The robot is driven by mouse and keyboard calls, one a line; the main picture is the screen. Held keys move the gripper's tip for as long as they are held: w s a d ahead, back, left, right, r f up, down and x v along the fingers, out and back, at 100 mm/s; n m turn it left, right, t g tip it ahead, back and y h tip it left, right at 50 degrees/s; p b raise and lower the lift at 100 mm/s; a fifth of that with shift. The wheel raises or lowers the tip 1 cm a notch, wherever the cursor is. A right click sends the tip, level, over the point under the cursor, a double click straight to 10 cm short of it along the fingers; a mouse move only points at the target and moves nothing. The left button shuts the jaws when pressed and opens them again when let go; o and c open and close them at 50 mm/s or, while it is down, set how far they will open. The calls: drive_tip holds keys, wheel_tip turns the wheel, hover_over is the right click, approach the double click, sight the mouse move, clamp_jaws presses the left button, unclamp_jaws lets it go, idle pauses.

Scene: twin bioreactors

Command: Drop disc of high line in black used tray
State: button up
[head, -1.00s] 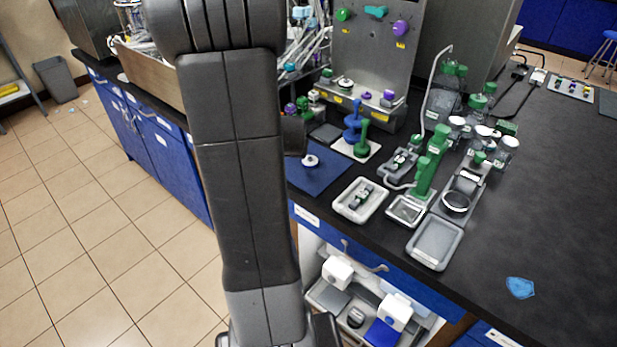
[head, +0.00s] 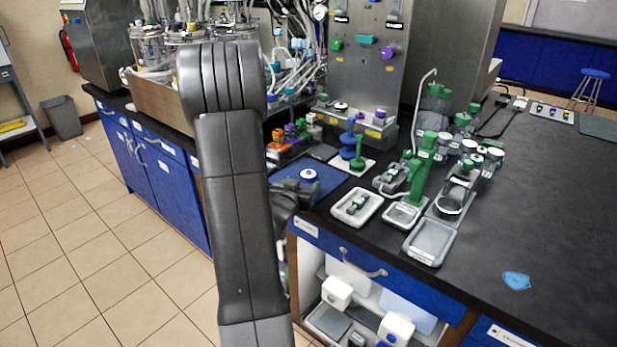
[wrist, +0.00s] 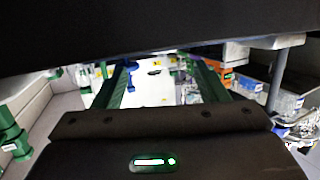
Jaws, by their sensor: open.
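My gripper shows in the wrist view (wrist: 160,85) with its two fingers apart and nothing clearly held between them. In the head view its dark end (head: 293,193) is partly hidden by my arm, at the front edge of the blue mat (head: 325,184). A small white disc-shaped piece (head: 309,175) is on that mat, close beyond the gripper; contact cannot be told. The steel panel (head: 362,75) carries green, teal and purple fittings; I cannot tell which disc belongs to the high line. A dark flat tray-like piece (head: 323,153) lies behind the mat; its label is unreadable.
A white tray (head: 372,213) holds a small device. A grey tray (head: 428,243), a green-handled stand (head: 421,172) and several bottles stand to the right. Blue and green stands (head: 348,140) are behind the mat. The right benchtop is mostly clear around a blue scrap (head: 516,281).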

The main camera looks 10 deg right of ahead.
sight(308, 173)
drive_tip(key=p+x, duration=0.1)
drive_tip(key=x, duration=0.8)
drive_tip(key=shift+a+r, duration=0.1)
drive_tip(key=shift+r, duration=0.1)
drive_tip(key=c, duration=1.1)
drive_tip(key=shift+o, duration=0.2)
